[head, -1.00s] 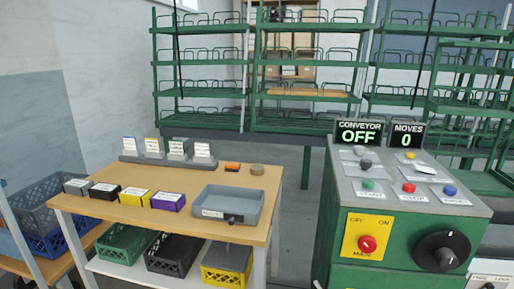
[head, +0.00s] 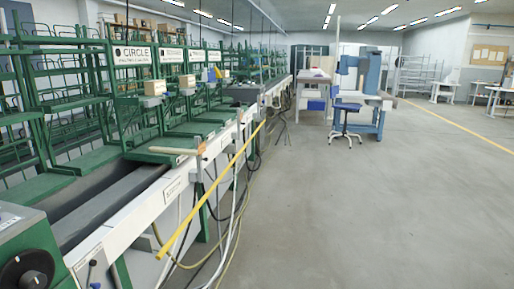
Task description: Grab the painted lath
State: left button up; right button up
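A long thin yellow lath (head: 212,189) shows in the head view, left of the middle. It slants along the front of the conveyor line, with its upper end farther off near the conveyor edge and its lower end nearer to me. I cannot tell exactly what it rests on. Neither of my grippers is in view.
The conveyor line (head: 150,205) runs away along the left, with green racks above it. Hoses and cables (head: 235,215) hang behind and below the lath. A green control box (head: 30,250) stands at lower left. The grey floor (head: 370,220) at right is clear.

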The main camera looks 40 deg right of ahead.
aim_at(153, 149)
jog(key=z, duration=0.7)
jog(key=i+l+u, duration=0.2)
jog(key=i, duration=0.15)
jog(key=i+l+u, duration=0.7)
jog(key=i+l, duration=0.15)
jog(key=i+l+u, duration=0.2)
jog(key=l, duration=0.25)
jog(key=i+l+u, duration=0.25)
jog(key=l, duration=0.15)
jog(key=i+l+u, duration=0.2)
jog(key=l, duration=0.3)
jog(key=l+u, duration=0.25)
jog(key=l, duration=0.2)
jog(key=i, duration=0.05)
